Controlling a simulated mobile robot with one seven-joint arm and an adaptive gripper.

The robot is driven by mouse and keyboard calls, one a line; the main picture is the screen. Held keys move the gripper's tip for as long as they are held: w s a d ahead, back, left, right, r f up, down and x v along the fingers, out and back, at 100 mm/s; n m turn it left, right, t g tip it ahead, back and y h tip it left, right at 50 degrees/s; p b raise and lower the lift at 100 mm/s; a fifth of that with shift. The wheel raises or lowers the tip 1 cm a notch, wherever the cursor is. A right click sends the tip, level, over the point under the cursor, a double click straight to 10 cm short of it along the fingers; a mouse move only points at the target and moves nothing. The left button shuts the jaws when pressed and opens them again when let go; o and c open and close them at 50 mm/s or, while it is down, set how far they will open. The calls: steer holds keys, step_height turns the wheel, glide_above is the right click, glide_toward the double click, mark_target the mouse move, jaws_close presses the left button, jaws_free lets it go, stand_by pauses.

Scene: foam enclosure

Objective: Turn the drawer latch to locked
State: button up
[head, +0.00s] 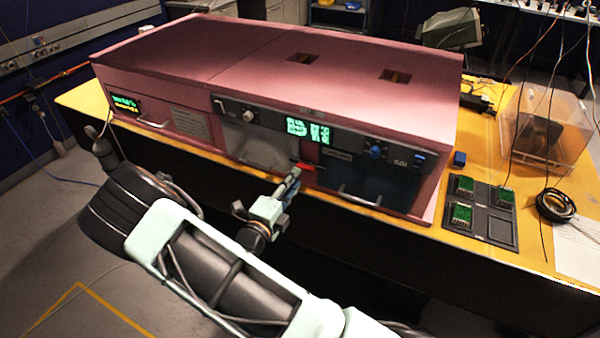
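A long pink enclosure (250,75) stands on the yellow table. Its front has a pale drawer panel (262,146) at the middle and a dark panel (365,185) with a bar handle at the right. A small red part (305,166), which looks like the latch, sits between these two panels, roughly level. My gripper (291,180) is in front of the enclosure, just below and left of the red part. Its fingertips overlap the lower front in the picture, so I cannot tell whether they touch. The fingers are too small to tell open from shut.
Knobs and a green display (308,130) line the upper front. A left handle (152,123) sticks out.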

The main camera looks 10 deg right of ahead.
steer(key=v, duration=0.7)
